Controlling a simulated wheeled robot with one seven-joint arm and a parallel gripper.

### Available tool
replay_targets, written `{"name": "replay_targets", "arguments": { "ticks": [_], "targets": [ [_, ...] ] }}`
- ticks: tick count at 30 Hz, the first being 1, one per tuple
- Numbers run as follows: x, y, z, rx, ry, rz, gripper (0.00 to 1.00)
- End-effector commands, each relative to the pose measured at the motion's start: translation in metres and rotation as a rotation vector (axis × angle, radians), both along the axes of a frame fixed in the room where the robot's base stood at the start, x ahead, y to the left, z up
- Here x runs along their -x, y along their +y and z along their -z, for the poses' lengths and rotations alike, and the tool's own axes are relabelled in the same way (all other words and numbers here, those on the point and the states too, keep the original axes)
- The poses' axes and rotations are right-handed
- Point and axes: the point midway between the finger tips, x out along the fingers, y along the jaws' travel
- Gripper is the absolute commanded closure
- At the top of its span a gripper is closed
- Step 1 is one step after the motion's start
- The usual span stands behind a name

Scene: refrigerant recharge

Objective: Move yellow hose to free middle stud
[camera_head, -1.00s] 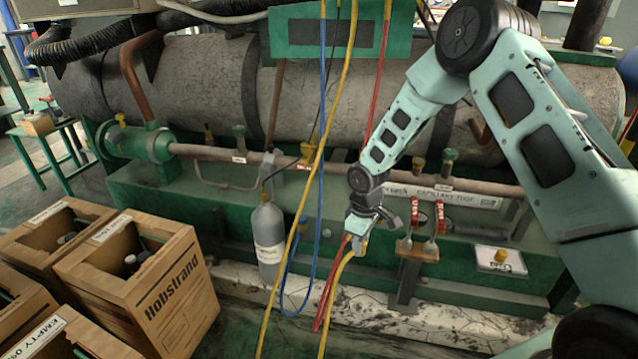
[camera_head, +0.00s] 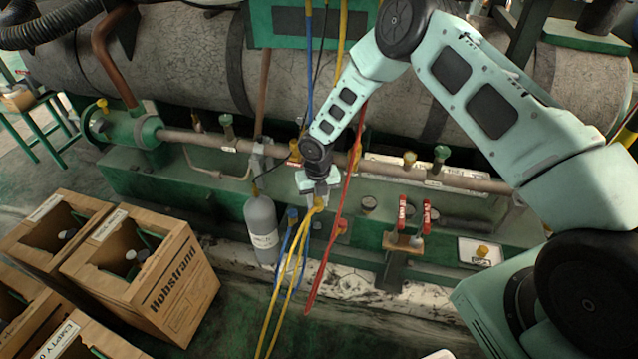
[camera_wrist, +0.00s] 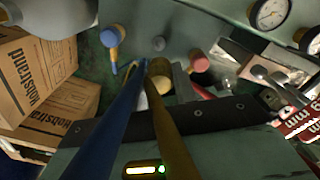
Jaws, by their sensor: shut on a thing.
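My gripper (camera_head: 319,192) is shut on the fitting end of the yellow hose (camera_head: 318,204) in front of the green skid. The yellow hose end (camera_wrist: 158,82) also shows between the fingers in the wrist view, with its line running toward the camera. Beyond it, the bare grey middle stud (camera_wrist: 158,43) stands apart from the fitting. The blue hose end (camera_wrist: 112,38) is at the left stud and the red hose end (camera_wrist: 198,62) at the right one. In the head view, the middle stud is hidden behind my gripper.
The blue hose (camera_head: 291,240) and the red hose (camera_head: 333,248) hang close on either side of my gripper. A grey cylinder (camera_head: 262,228) stands to the left. Red-handled valves (camera_head: 414,214) are to the right. Cardboard boxes (camera_head: 150,275) stand at lower left. Gauges (camera_wrist: 270,14) show at the wrist view's upper right.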

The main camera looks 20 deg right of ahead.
Motion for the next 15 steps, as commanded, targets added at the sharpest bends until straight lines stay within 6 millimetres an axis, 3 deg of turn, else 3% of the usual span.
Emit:
{"name": "replay_targets", "arguments": {
  "ticks": [5, 15],
  "targets": [
    [-0.001, 0.004, -0.001, 0.0, -0.001, -0.101, 0.94],
    [0.0, 0.004, 0.019, 0.0, -0.001, -0.104, 0.94]
  ]
}}
